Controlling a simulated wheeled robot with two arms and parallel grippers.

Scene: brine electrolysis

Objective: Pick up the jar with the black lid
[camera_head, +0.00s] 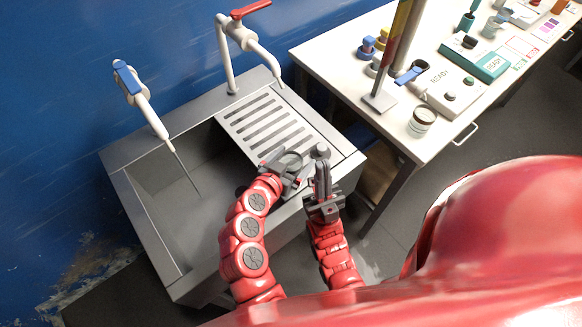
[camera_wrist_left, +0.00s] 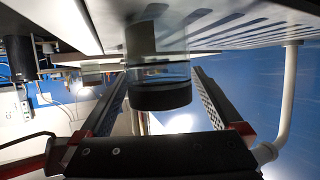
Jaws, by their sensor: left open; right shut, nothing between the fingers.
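A clear glass jar with a black lid (camera_wrist_left: 162,96) is in the middle of the left wrist view, which looks upside down, with the lid toward the gripper base. In the head view the jar's round top (camera_head: 290,161) shows at the near edge of the sink's drainboard. My left gripper (camera_head: 284,168) is open, with one finger on each side of the jar in the wrist view; I cannot tell if they touch it. My right gripper (camera_head: 322,162) is shut and empty, just right of the jar. The jar's lower part is hidden in the head view.
The metal sink (camera_head: 150,200) has a slotted drainboard (camera_head: 270,122) and a red-handled tap (camera_head: 240,40). A blue-handled spout (camera_head: 140,95) hangs over the basin. The white table (camera_head: 335,60) at right holds another jar (camera_head: 423,119), a stand (camera_head: 380,98) and several instruments.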

